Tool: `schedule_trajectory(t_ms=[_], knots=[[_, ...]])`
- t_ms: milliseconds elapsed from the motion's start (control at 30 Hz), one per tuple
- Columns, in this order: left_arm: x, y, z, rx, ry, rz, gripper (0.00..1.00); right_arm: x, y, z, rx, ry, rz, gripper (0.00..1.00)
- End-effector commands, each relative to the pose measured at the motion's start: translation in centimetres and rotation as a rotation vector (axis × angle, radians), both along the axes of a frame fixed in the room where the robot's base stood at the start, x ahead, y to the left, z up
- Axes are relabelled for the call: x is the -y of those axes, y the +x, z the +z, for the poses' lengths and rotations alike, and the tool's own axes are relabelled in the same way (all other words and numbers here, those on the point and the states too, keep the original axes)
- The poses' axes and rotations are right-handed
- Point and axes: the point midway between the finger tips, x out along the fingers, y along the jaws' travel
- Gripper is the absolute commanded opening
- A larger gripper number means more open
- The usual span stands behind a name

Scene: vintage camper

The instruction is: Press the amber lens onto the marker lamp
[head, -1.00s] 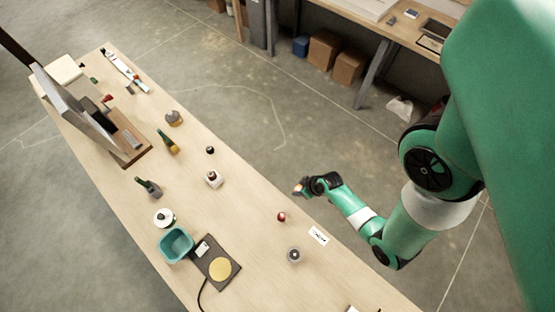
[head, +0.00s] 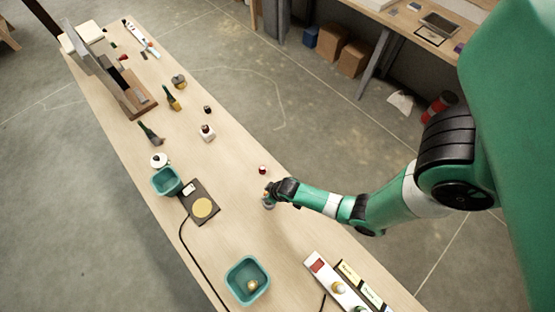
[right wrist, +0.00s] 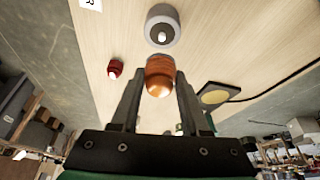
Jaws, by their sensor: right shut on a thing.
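The amber lens (right wrist: 160,76) is an orange dome held between the two fingers of my right gripper (right wrist: 158,88) in the right wrist view. The marker lamp (right wrist: 162,28) is a round grey base with a small white bulb, standing on the bench just beyond the lens. A gap in the picture between lens and lamp is small; I cannot tell the exact distance. In the head view my right gripper (head: 269,196) is over the lamp, which is mostly hidden there. My left gripper is not in view.
A red lens (head: 263,170) stands close by on the bench. A dark pad with a yellow disc (head: 202,208) and a teal bin (head: 167,182) lie to the left. Another teal bin (head: 240,292) and a strip of parts (head: 318,268) are at the near end.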

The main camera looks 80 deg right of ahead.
Motion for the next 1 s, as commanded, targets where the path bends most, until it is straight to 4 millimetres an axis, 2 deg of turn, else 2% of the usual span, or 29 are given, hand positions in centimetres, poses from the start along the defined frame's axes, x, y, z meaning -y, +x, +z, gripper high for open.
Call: schedule_trajectory(t_ms=[467, 1000], knots=[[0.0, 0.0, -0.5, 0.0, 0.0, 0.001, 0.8, -0.1, 0.0, -0.5, 0.0, 0.0, 0.003, 0.0], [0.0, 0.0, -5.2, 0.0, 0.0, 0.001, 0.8, -0.1, 0.0, -5.3, 0.0, 0.0, 0.003, 0.0]])
